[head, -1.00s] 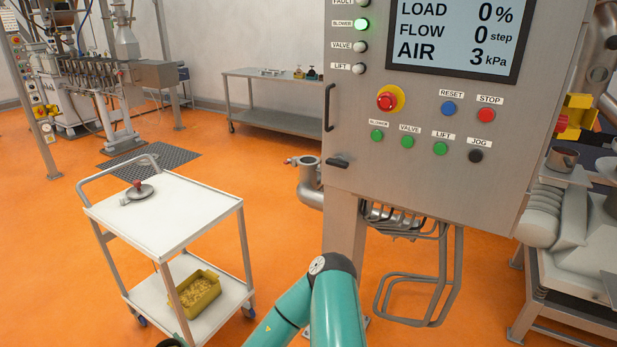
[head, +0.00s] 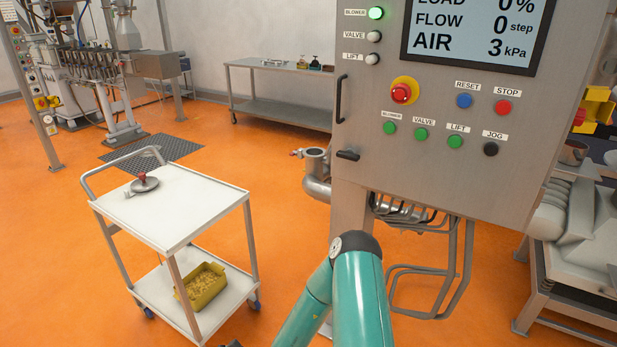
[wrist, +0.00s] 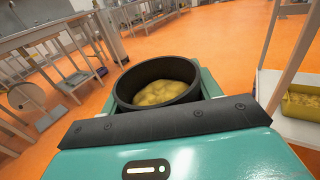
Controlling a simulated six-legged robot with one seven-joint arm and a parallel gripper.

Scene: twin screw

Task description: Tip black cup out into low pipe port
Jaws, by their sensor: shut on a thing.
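The black cup (wrist: 124,88) is in the wrist view, with yellow granules (wrist: 160,92) inside it. It looks roughly upright. My gripper (wrist: 158,80) is shut on it, with teal finger parts on both sides. In the head view only my teal arm links show clearly; the cup cannot be made out there. The low pipe port (head: 316,155) is the open top of a bent steel pipe left of the control cabinet, with a small red-tipped handle beside it. The port cannot be made out in the wrist view.
Open orange floor lies between.

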